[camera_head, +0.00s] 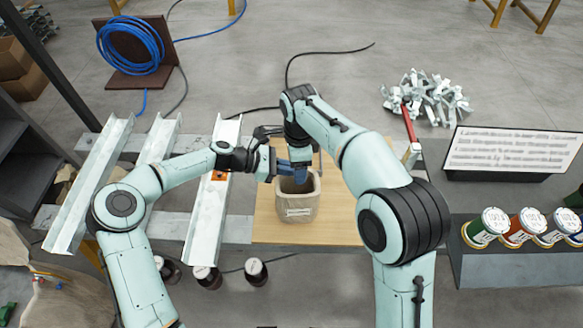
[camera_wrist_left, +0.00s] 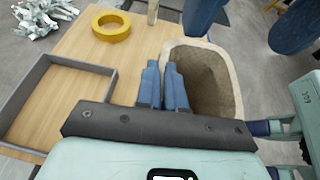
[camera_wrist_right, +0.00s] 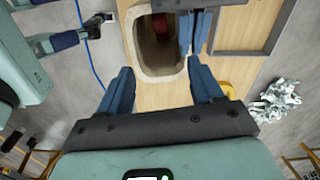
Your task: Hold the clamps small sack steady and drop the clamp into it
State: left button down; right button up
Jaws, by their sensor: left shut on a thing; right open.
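The small sack (camera_head: 298,205) is a beige, open-topped bag with a pale label. It stands upright on the wooden board. My left gripper (camera_head: 283,167) is shut on its rim; the left wrist view shows its blue fingers (camera_wrist_left: 164,85) together at the edge of the sack (camera_wrist_left: 233,90). My right gripper (camera_wrist_right: 163,85) is open and empty above the sack (camera_wrist_right: 171,76), its fingers apart on either side of the near rim. Inside the sack is a dark reddish shape (camera_wrist_right: 160,27), too dim to identify as the clamp.
A pile of metal clamps (camera_head: 425,97) lies at the back right. A yellow ring (camera_wrist_left: 111,27) and a grey-walled frame (camera_wrist_left: 60,65) are on the wooden board (camera_head: 345,215). Metal channels (camera_head: 210,205) lie to the left. A sign (camera_head: 512,150) and several lidded jars (camera_head: 488,226) stand to the right.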

notch_tip(320, 180, up, 10)
dwell(0.3)
jog(key=shift+r, duration=0.1)
pick_arm(q)
jog(key=c, duration=1.2)
grip_release()
jog(key=shift+o, duration=0.2)
jog(key=shift+a, duration=0.1)
jog(key=v, duration=1.2)
jog(key=shift+s, duration=0.1)
